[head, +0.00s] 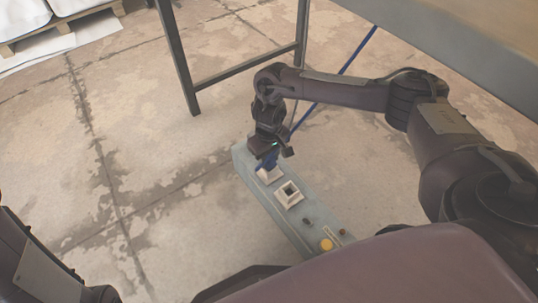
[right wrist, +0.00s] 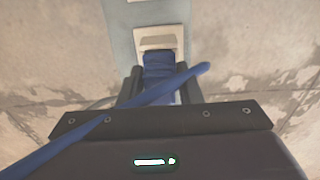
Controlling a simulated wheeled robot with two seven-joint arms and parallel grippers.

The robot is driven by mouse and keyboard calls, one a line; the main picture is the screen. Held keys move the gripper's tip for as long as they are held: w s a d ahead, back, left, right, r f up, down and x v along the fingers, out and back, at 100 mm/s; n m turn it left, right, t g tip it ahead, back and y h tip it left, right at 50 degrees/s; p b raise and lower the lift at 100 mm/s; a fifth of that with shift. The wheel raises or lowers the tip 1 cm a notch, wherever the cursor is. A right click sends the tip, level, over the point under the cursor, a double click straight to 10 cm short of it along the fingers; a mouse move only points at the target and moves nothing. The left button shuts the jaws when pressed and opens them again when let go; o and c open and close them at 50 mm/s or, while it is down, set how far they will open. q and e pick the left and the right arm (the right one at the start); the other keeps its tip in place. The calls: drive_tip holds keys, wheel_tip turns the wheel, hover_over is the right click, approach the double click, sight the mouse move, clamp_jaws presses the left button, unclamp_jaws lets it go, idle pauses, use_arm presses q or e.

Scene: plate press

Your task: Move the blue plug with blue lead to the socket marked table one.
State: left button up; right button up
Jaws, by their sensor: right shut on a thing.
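The blue plug (head: 266,165) is between the fingers of my right gripper (head: 268,157), which is shut on it. In the right wrist view the plug (right wrist: 160,66) points at the far pale square socket (right wrist: 158,40) and meets its frame; I cannot tell how deep it sits. That far socket (head: 269,176) is at the upper end of a grey-blue panel (head: 299,226). A nearer socket (head: 289,194) is empty. The blue lead (head: 358,50) runs up behind my right arm; it crosses the gripper in the right wrist view (right wrist: 130,107). No socket marking is readable.
The panel also carries a yellow button (head: 326,244) and small dark knobs. A dark metal frame (head: 178,60) stands behind it, and a table edge (head: 470,45) is at the upper right. A pallet with white sacks (head: 60,25) is far left. The concrete floor left is clear.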

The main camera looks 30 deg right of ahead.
drive_tip(key=shift+f, duration=0.15)
drive_tip(key=o, duration=1.1)
